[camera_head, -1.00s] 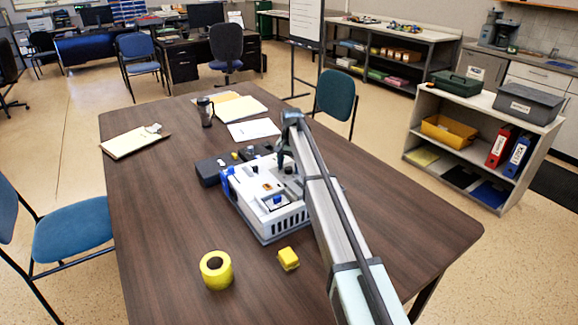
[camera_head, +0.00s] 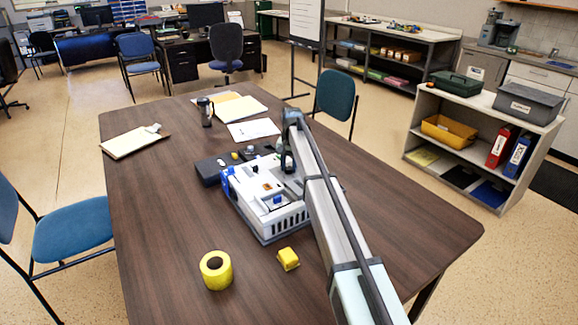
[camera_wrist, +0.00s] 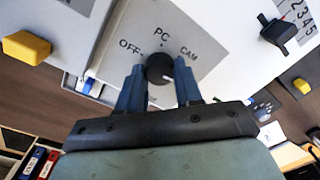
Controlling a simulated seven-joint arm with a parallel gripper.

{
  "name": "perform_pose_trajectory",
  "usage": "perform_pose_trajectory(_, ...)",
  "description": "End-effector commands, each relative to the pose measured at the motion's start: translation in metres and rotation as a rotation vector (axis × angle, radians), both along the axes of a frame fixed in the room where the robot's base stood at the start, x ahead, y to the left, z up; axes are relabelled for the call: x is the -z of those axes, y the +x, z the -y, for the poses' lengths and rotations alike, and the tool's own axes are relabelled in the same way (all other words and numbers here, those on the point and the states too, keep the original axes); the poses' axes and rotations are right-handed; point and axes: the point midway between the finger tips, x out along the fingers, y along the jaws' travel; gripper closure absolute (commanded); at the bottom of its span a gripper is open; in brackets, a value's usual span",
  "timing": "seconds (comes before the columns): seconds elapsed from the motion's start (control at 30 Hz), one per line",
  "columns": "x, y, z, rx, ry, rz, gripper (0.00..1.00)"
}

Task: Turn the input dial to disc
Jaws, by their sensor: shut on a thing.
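The white-and-grey device (camera_head: 290,217) sits on the brown table. Its black round input dial (camera_wrist: 159,67) shows in the wrist view on a grey label plate, with OFF at its left, PC above and CAM at upper right. No DISC label is visible; the fingers cover part of the plate. A small white mark shows on the dial's lower right, but I cannot tell for sure which position it points to. My gripper (camera_wrist: 159,88) has its two blue fingers shut on the dial's sides. In the head view my gripper (camera_head: 288,163) is at the device's far right side.
On the device, a black lever knob (camera_wrist: 278,31) stands by a numbered scale, and a yellow block (camera_wrist: 27,48) is at left. The table's right front is clear.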

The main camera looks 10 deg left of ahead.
Motion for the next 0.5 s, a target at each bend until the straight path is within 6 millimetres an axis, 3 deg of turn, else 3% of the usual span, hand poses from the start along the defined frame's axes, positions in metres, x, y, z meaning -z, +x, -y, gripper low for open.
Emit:
perform_pose_trajectory(0.2, -0.0002, 0.0002, 0.0, 0.0, 0.001, -0.001, 0.96)
perform_pose_trajectory(0.23, -0.0002, 0.0002, -0.0001, 0.0, 0.001, -0.001, 0.64)
perform_pose_trajectory(0.5, -0.0002, 0.0002, 0.0, 0.001, 0.001, 0.0, 0.4)
